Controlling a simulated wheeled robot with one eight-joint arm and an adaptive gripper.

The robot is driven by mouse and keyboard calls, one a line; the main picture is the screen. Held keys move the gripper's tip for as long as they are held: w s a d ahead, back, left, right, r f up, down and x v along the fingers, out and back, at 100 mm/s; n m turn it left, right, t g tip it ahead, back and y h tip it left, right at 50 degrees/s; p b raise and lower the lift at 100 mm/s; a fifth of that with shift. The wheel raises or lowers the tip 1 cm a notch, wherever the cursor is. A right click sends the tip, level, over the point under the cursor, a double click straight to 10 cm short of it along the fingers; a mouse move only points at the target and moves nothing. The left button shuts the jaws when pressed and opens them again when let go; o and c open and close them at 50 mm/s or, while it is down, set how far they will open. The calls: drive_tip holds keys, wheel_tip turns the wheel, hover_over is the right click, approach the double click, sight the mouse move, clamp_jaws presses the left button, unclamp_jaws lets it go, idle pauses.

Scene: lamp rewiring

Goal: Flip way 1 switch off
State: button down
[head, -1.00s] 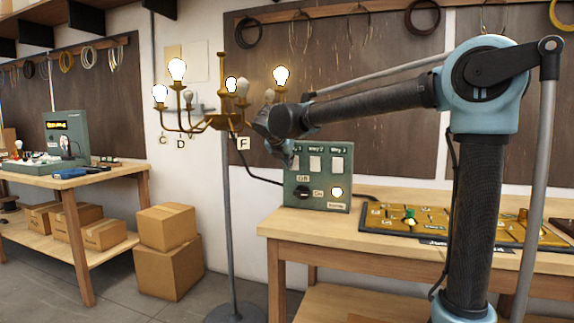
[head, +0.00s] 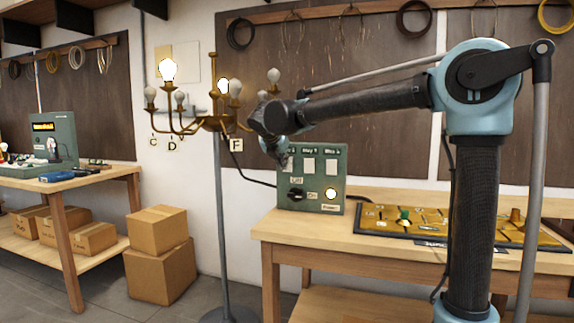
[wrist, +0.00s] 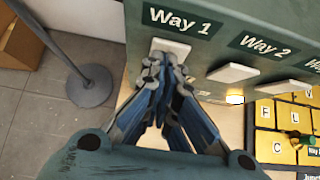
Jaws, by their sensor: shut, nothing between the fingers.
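The green control box (head: 340,160) stands on the bench, with three white switches under labels. In the wrist view, the Way 1 switch (wrist: 171,47) is a white rocker below the "Way 1" label (wrist: 181,21). My gripper (wrist: 163,66) is shut and empty, its fingertips at the lower edge of that switch. They cover part of it, and I cannot tell whether they touch. In the head view my gripper (head: 281,158) hides most of Way 1. The Way 2 switch (wrist: 232,73) and Way 3 switch (head: 330,167) are clear of it.
A brass chandelier (head: 210,124) on a floor stand is left of the box, with two bulbs lit. The box has a black knob (head: 296,194) and a glowing indicator (head: 331,194). A yellow board (head: 385,218) lies right of it. Cartons (head: 160,270) stand on the floor.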

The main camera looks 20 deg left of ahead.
drive_tip(key=shift+r, duration=0.1)
drive_tip(key=shift+r, duration=0.7)
drive_tip(key=shift+s, duration=0.1)
drive_tip(key=v, duration=1.2)
drive_tip(key=shift+s+r, duration=0.2)
drive_tip(key=shift+s, duration=0.1)
